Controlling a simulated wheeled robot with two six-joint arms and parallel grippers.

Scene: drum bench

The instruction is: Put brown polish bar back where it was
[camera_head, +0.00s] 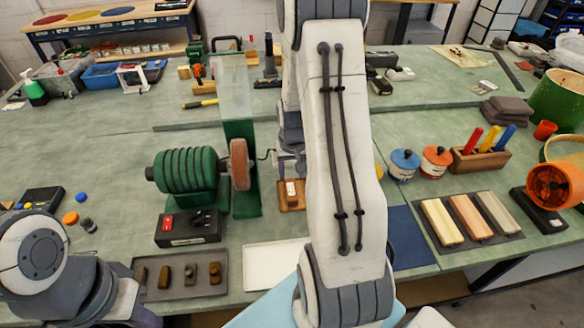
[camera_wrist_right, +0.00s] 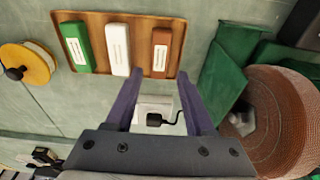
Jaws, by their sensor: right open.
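The brown polish bar (camera_wrist_right: 161,48) lies in a wooden tray (camera_wrist_right: 89,17), beside a white bar (camera_wrist_right: 118,50) and a green bar (camera_wrist_right: 77,47). In the right wrist view it is the rightmost of the three. In the head view the tray (camera_head: 283,206) is partly hidden behind my right arm. My right gripper (camera_wrist_right: 157,80) is open and empty, with its fingertips pointing toward the tray's brown-bar end. My left gripper (camera_head: 140,314) shows only partly at the lower left edge; its jaws are not clear.
A green buffing machine with a brown wheel (camera_head: 240,164) stands just left of the tray. A white box with a black plug (camera_wrist_right: 155,117) shows between my right fingers. A black switch box (camera_head: 188,228) and a dark tray (camera_head: 150,292) with several small blocks lie in front.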

